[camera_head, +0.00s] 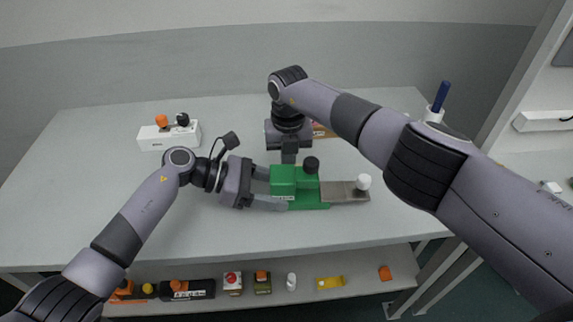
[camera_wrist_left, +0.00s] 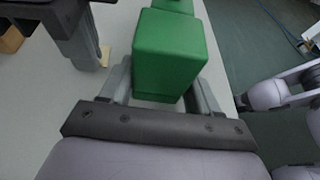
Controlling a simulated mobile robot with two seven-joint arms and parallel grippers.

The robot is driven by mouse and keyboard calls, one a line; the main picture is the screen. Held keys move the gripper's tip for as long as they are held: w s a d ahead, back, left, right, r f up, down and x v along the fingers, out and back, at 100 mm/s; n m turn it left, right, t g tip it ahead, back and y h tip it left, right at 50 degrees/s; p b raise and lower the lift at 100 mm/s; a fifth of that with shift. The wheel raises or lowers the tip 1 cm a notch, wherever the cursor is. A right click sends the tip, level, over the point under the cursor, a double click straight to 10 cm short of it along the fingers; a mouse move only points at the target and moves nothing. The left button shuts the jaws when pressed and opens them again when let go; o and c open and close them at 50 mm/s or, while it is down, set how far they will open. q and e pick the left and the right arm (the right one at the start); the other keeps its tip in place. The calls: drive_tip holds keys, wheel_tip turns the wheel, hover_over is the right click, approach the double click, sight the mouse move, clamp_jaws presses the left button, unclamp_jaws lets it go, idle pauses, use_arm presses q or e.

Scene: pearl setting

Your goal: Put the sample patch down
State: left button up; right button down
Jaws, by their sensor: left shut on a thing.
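A green block (camera_head: 285,181) with a black knob sits low over the grey table, joined to or touching a flat green base. A grey-brown plate (camera_head: 343,192) with a white knob extends to its right. I cannot tell which part is the sample patch. My left gripper (camera_head: 272,189) is shut on the green block from the left; in the left wrist view its fingers flank the block (camera_wrist_left: 168,55). My right gripper (camera_head: 289,157) points down just behind the block; its fingertips are partly hidden and I see nothing clearly in it.
A white box (camera_head: 168,136) with orange and black knobs stands at the back left. A white cup (camera_head: 434,115) with a blue stick is at the back right. A brown piece (camera_head: 322,131) lies behind my right gripper. Several items lie on the lower shelf (camera_head: 350,268).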

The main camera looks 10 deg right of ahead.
wheel_tip(320, 180, up, 9)
wheel_tip(320, 180, up, 4)
drive_tip(key=m+g, duration=0.2)
drive_tip(key=m, duration=1.6)
hover_over(331, 184)
drive_tip(key=f, duration=0.9)
drive_tip(key=shift+w+d+f, duration=0.1)
drive_tip(key=shift+w+f, duration=0.3)
drive_tip(key=shift+f, duration=0.15)
drive_tip(key=c, duration=1.4)
unclamp_jaws()
drive_tip(key=shift+o, duration=0.2)
